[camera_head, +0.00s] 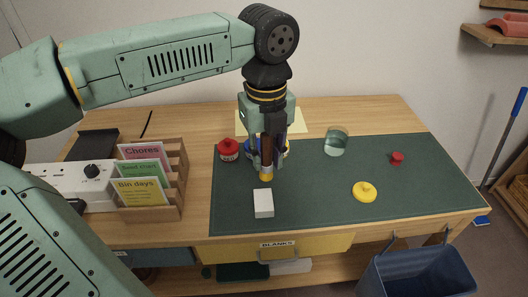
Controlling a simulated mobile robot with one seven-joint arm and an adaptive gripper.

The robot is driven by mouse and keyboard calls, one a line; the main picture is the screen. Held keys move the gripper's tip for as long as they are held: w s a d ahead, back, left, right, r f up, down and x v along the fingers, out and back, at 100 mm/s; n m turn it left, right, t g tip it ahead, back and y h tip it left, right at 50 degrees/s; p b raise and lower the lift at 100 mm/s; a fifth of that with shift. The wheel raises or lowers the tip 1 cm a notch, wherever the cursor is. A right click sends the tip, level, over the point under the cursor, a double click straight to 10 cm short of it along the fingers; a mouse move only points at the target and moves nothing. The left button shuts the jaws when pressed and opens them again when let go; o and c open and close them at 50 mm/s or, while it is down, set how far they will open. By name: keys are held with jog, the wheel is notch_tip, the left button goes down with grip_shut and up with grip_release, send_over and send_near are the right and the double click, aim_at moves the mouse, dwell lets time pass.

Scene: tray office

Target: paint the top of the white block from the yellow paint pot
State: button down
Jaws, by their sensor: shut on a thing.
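My gripper (266,170) points straight down over the green mat (310,205), shut on an upright brush with a brown handle (267,146). Something yellow shows at the brush's lower end; I cannot tell whether it is the painted tip or part of a pot. The white block (264,204) sits on the mat just in front of the gripper, its top plain white. A red pot (229,149) stands left of the gripper. Blue parts of another pot (284,148) show behind it.
A glass jar (336,141) stands at the mat's back, with a small red piece (397,158) to its right. A wooden card rack (155,180) and a white box with a dial (72,184) are at left. The mat's front right is clear.

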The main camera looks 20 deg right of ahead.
aim_at(266, 164)
jog(key=shift+s+a+f, duration=0.1)
jog(key=shift+s, duration=0.05)
jog(key=shift+f+b, duration=1.35)
jog(key=shift+f, duration=1.1)
